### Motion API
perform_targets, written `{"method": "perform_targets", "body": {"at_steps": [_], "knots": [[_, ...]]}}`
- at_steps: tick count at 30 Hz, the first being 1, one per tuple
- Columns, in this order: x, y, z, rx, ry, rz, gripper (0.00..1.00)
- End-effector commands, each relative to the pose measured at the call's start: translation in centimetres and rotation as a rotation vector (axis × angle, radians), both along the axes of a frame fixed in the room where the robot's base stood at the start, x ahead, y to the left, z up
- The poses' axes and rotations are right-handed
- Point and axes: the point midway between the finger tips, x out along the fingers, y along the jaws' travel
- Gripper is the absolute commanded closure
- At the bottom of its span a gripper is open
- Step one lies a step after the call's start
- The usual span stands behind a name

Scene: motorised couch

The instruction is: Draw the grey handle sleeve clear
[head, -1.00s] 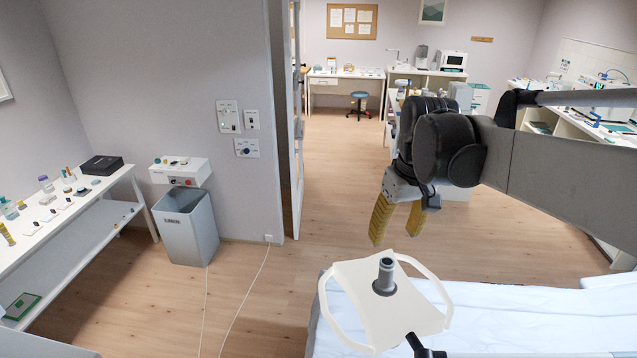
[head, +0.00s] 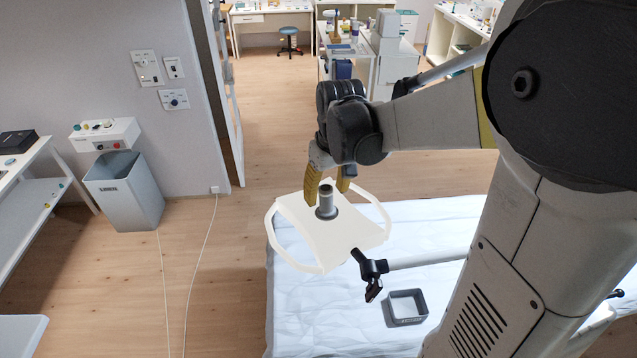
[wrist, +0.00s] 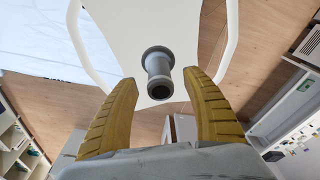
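The grey handle sleeve (head: 326,200) stands upright on the white plate of the handled head (head: 305,225), which has curved white rails at its sides. In the wrist view the sleeve (wrist: 158,72) shows a dark open end and a wider collar at the plate. My gripper (head: 328,195) points down just behind the sleeve in the head view. Its two yellow fingers (wrist: 167,85) are spread wide, one to each side of the sleeve's near end. I see a gap between each finger and the sleeve, and nothing is held.
A grey square open box (head: 405,308) lies on the white-covered couch (head: 310,315) below the plate. A black-jointed arm (head: 372,268) carries the plate. A grey bin (head: 125,195) and a wall control box (head: 104,133) stand at left.

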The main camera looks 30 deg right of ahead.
Motion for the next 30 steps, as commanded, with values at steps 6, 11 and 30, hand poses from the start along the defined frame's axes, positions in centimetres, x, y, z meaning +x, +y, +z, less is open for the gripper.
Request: {"method": "perform_targets", "body": {"at_steps": [6, 11, 30], "knots": [[0.0, 0.0, 0.0, 0.000, 0.000, 0.000, 1.00], [0.0, 0.0, 0.0, 0.000, 0.000, 0.000, 0.86], [0.1, 0.0, 1.4, 0.000, 0.000, 0.000, 1.00]]}}
